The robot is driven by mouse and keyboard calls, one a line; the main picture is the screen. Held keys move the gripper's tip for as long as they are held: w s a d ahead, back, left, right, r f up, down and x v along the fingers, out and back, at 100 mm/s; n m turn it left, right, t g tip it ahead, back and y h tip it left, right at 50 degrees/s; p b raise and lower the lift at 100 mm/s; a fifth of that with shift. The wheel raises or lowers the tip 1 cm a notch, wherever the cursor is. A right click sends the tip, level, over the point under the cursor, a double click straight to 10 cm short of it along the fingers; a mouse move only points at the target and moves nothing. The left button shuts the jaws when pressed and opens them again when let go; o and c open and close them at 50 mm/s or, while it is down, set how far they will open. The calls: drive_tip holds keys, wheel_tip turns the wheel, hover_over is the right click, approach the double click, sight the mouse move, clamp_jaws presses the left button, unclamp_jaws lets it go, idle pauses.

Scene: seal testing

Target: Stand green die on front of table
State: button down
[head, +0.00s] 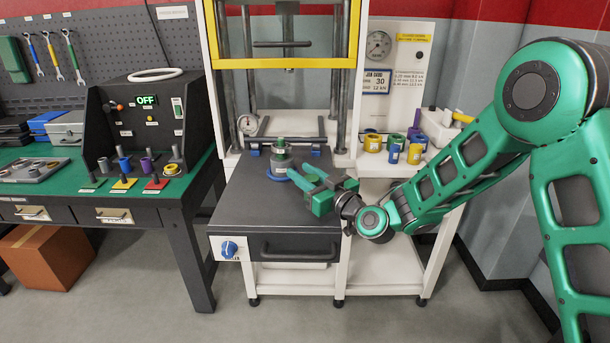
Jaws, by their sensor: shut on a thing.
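My gripper (291,172) reaches in from the right, low over the table, and is shut on the die's right side. The fingers hide part of its lower body. The front part of the table is bare.
The press frame with a yellow crossbar (283,63) rises behind the die. Yellow, blue and purple dies stand on the white side shelf (385,166) at right. A green workbench (120,203) with a control box (148,118) stands at left. A handle and blue knob (229,249) are on the table's front face.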

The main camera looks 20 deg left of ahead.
sight(317, 183)
drive_tip(key=c, duration=1.3)
unclamp_jaws()
drive_tip(key=shift+o, duration=0.2)
drive_tip(key=v, duration=1.1)
drive_tip(key=shift+d, duration=0.1)
drive_tip(key=shift+s+d+r, duration=0.1)
drive_tip(key=shift+s+d, duration=0.2)
